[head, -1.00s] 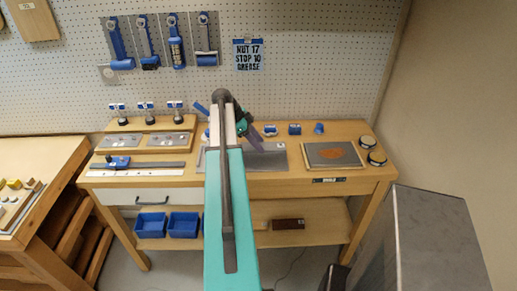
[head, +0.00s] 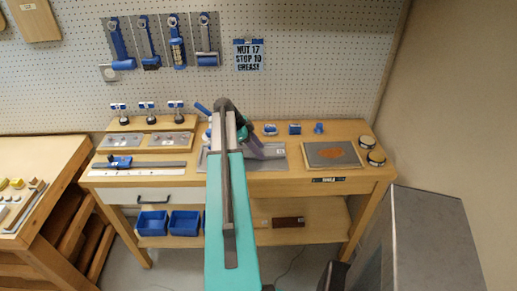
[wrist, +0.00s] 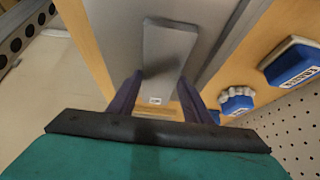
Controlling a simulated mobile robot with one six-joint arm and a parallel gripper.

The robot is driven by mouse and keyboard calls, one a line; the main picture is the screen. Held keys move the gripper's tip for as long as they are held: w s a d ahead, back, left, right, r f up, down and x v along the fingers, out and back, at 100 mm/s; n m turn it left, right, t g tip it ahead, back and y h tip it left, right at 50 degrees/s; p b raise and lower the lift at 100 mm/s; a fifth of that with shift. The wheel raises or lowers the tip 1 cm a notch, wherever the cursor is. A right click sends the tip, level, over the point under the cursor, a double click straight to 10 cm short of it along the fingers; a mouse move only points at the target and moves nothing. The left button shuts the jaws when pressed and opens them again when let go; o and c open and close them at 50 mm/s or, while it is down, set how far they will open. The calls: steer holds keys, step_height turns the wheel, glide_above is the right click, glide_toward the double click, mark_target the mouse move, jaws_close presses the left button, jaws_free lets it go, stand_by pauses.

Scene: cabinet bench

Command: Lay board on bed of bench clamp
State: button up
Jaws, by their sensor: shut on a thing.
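My gripper (head: 258,148) has purple fingers and is low over the grey mat in the middle of the bench. It also shows in the wrist view (wrist: 158,98), shut on a flat grey board (wrist: 168,50). The board has a small white label at its near end and points away from the fingers. Its labelled end shows to the right of my gripper in the head view. I cannot tell whether the board touches the surface below. A blue handle (head: 203,109) shows behind my arm; I cannot tell whether it is the bench clamp's, as my arm hides that area.
Small blue items (head: 295,129) stand behind the mat (head: 222,160). A framed panel (head: 333,155) and two round tins (head: 372,151) are at the right. A blue-bodied tool (head: 119,162) on a grey bar and trays (head: 158,142) are at the left.

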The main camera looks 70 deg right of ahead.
steer(key=shift+f, duration=0.15)
steer(key=o, duration=1.1)
steer(key=shift+r, duration=0.25)
steer(key=shift+w+a+r, duration=0.1)
steer(key=shift+w+r, duration=0.2)
steer(key=b+v, duration=0.4)
steer(key=v, duration=0.7)
steer(key=shift+s+r, duration=0.1)
steer(key=shift+r, duration=0.1)
